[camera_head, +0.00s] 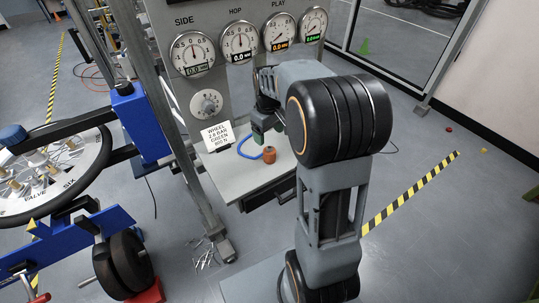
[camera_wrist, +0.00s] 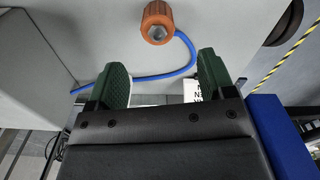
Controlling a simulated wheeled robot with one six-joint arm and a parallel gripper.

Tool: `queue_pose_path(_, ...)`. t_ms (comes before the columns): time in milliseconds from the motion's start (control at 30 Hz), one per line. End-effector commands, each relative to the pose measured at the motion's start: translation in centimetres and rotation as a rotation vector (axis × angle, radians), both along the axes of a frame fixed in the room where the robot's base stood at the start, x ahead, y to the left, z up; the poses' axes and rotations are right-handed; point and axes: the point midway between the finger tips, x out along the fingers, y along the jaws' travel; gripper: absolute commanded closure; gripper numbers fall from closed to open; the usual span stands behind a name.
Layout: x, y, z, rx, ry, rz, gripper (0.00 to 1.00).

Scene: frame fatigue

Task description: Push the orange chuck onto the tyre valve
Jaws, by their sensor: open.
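The orange chuck (camera_head: 269,154) stands on a grey shelf (camera_head: 238,183) below the gauges, with a blue hose (camera_head: 244,146) running from it. In the wrist view the chuck (camera_wrist: 157,22) lies beyond my fingertips, roughly centred between them and not touched. My gripper (camera_wrist: 161,60) is open and empty, its green finger pads wide apart. In the head view my gripper (camera_head: 262,132) is just behind the chuck, partly hidden by my arm. The wheel (camera_head: 45,180), printed VALVE and SIX, lies at the left; I cannot make out the tyre valve itself for certain.
A panel with several dials (camera_head: 240,42) rises behind the shelf. A white card (camera_head: 217,136) reading WHEEL stands at the shelf's back left. A metal post and blue clamp (camera_head: 140,122) stand between the shelf and the wheel. Open floor lies to the right.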

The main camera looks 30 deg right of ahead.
Motion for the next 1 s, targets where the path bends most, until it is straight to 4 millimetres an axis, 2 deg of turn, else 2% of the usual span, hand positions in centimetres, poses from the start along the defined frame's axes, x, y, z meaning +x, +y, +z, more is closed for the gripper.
queue_pose_path(100, -0.1, 0.0, -2.3, 0.001, 0.004, 0.0, 0.24)
queue_pose_path(233, -0.1, 0.0, -4.2, 0.001, 0.003, -0.001, 0.24)
queue_pose_path(567, 0.0, -0.1, -6.3, 0.001, 0.001, -0.001, 0.24)
queue_pose_path(800, 0.0, -0.4, -9.5, 0.0, 0.002, -0.001, 0.24)
queue_pose_path(1000, 0.1, -0.4, -10.9, -0.001, -0.001, -0.001, 0.24)
